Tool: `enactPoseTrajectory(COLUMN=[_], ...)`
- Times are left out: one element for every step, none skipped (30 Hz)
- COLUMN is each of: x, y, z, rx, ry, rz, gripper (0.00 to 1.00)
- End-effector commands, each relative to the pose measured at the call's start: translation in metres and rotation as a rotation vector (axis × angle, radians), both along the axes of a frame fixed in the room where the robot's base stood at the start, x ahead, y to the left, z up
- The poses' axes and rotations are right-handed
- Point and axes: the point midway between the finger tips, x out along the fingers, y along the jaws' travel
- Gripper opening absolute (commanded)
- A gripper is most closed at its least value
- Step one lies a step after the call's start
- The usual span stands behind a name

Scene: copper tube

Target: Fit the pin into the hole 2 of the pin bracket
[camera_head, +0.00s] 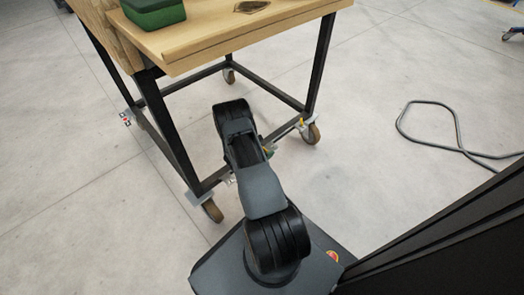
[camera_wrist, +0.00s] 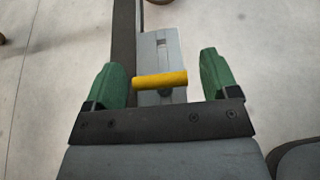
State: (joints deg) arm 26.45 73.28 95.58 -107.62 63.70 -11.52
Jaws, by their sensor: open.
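A yellow pin (camera_wrist: 160,80) lies crosswise between the fingers of my gripper (camera_wrist: 159,66) in the wrist view. The green fingers are apart, with a small gap at each end of the pin. Behind the pin is a grey plate (camera_wrist: 170,48) with a slot and a small opening, apparently the pin bracket; the pin covers part of it. I cannot tell which opening is hole 2, nor whether the pin is in one.
A wood-topped cart (camera_head: 240,38) on casters stands ahead, with a green box (camera_head: 153,12) on it. Its dark legs and lower rails are close to my arm. A small yellow part (camera_head: 300,122) shows near the right caster. A cable (camera_head: 430,145) lies on open floor at right.

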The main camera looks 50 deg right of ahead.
Motion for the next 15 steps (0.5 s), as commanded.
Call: enactPoseTrajectory(x=[0.0000, 0.0000, -0.0001, -0.0001, -0.0001, -0.0001, -0.0001, -0.0001, -0.0001, -0.0001, -0.0001, -0.0002, -0.0002, -0.0001, -0.0002], y=[-0.0001, 0.0000, 0.0000, 0.0000, 0.0000, 0.0000, 0.0001, 0.0001, 0.0001, 0.0001, 0.0001, 0.0001, 0.0001, 0.0001, 0.0001], z=[0.0000, 0.0000, 0.0001, 0.0001, 0.0001, 0.0000, 0.0001, 0.0000, 0.0001, 0.0000, 0.0000, 0.0000, 0.0000, 0.0000, 0.0000], rx=[0.000, 0.000, 0.000, 0.000, 0.000, 0.000, 0.000, 0.000, 0.000, 0.000, 0.000, 0.000, 0.000, 0.000, 0.000], ry=[0.000, 0.000, 0.000, 0.000, 0.000, 0.000, 0.000, 0.000, 0.000, 0.000, 0.000, 0.000, 0.000, 0.000, 0.000], rz=[0.000, 0.000, 0.000, 0.000, 0.000, 0.000, 0.000, 0.000, 0.000, 0.000, 0.000, -0.001, -0.001, -0.001, -0.001], gripper=[0.80, 0.80, 0.80, 0.80, 0.80, 0.77, 0.74, 0.71, 0.67, 0.64, 0.61, 0.57, 0.55, 0.52, 0.48])
